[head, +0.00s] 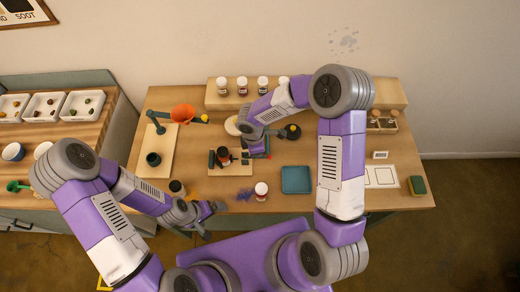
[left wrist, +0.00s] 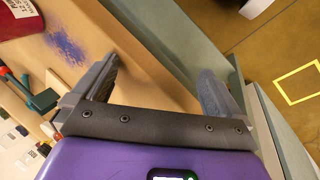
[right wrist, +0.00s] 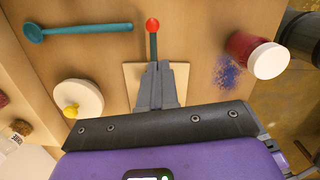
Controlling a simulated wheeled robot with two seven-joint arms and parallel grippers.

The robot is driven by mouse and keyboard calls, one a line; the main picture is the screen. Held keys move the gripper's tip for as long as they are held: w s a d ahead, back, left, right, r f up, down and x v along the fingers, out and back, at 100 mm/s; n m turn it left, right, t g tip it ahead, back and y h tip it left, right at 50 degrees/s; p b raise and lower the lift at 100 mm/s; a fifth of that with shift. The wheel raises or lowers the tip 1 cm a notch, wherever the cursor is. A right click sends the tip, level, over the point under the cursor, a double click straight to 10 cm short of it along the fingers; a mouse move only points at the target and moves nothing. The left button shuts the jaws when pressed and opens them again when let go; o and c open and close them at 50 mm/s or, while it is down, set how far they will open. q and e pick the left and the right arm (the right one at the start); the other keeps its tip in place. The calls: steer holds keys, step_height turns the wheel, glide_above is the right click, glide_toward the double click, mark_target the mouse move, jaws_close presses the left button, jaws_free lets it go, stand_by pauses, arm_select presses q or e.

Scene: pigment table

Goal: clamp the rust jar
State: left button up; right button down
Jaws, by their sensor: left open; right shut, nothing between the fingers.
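A dark red jar with a white lid (head: 261,188) stands near the table's front; it also shows in the right wrist view (right wrist: 258,55) and, cut off, in the left wrist view (left wrist: 20,18). I cannot confirm that it is the rust jar. The clamp on its wooden board (head: 230,170) stands behind it, with a dark reddish shape in it that I cannot make out. A red-knobbed lever (right wrist: 152,27) shows there. My right gripper (right wrist: 158,70) is shut and empty over the board. My left gripper (left wrist: 160,85) is open and empty at the front edge.
Purple powder (head: 244,195) lies beside the jar. A teal tray (head: 297,180) is to the right, and an orange funnel (head: 183,114) on a stand is at the left. Several lidded jars stand on the back shelf. A dark jar (head: 177,187) stands near the left arm.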

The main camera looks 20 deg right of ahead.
arm_select(q)
steer(key=shift+s+a+f, duration=0.15)
steer(key=shift+f, duration=0.3)
steer(key=shift+s+a+f, duration=0.1)
steer(key=shift+f, duration=0.35)
arm_select(e)
steer(key=a, duration=0.2)
steer(key=shift+w+a+r, duration=0.15)
steer(key=shift+a, duration=0.25)
steer(key=shift+r, duration=0.1)
arm_select(q)
steer(key=r+p, duration=0.2)
steer(key=p, duration=0.1)
steer(key=r+p, duration=0.2)
steer(key=r, duration=0.1)
steer(key=shift+d+r+p, duration=0.2)
steer(key=shift+r+p, duration=0.05)
steer(key=shift+p, duration=0.15)
arm_select(e)
step_height(320, 180, up, 8)
steer(key=shift+a+r, duration=0.15)
steer(key=shift+a, duration=0.3)
